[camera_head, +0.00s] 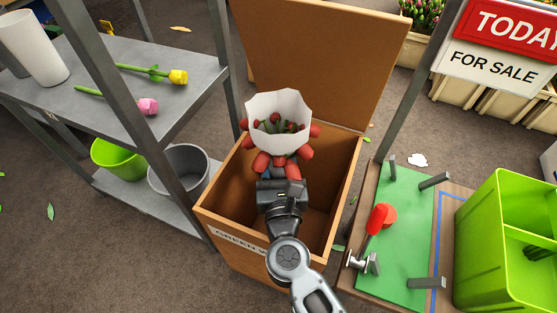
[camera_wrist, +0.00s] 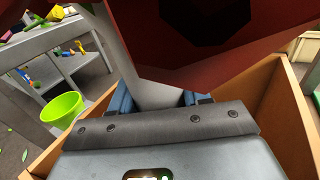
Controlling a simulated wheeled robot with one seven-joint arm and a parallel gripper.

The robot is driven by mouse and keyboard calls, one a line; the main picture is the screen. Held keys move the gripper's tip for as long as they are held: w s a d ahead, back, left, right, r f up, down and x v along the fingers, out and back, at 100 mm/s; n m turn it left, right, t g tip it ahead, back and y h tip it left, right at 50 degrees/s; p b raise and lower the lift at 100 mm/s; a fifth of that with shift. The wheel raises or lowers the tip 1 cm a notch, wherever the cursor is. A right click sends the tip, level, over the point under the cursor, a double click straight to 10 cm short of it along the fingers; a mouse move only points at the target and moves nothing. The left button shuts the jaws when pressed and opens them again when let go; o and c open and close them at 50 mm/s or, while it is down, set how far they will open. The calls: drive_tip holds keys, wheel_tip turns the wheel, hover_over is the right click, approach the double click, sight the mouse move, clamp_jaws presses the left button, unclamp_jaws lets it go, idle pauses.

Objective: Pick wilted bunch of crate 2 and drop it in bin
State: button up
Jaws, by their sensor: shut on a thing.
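My gripper (camera_head: 282,185) is over the open wooden bin (camera_head: 232,237), and its arm reaches in across the front wall. The gripper is shut on a wrapped bunch (camera_head: 262,105) with a white paper collar and drooping dark red heads. In the wrist view the bunch's pale wrapped stem (camera_wrist: 147,92) stands between the blue finger pads, with dark red parts above. The bunch is above the bin's opening. The bin's front label is partly hidden by my arm. The bin's brown lid (camera_head: 320,55) stands open behind it.
A grey shelf (camera_head: 120,92) on the left bears a yellow tulip, a pink tulip and a white vase. A green bucket (camera_head: 117,158) and a grey bucket stand below. On the right are a green-topped bench (camera_head: 405,225) with a red-handled tool, and a green crate (camera_head: 490,230).

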drive_tip(key=o, duration=1.3)
drive_tip(key=shift+o, duration=0.7)
drive_tip(key=o, duration=0.4)
drive_tip(key=shift+c, duration=0.2)
drive_tip(key=s+d, duration=0.1)
drive_tip(key=s, duration=0.6)
drive_tip(key=shift+s, duration=0.35)
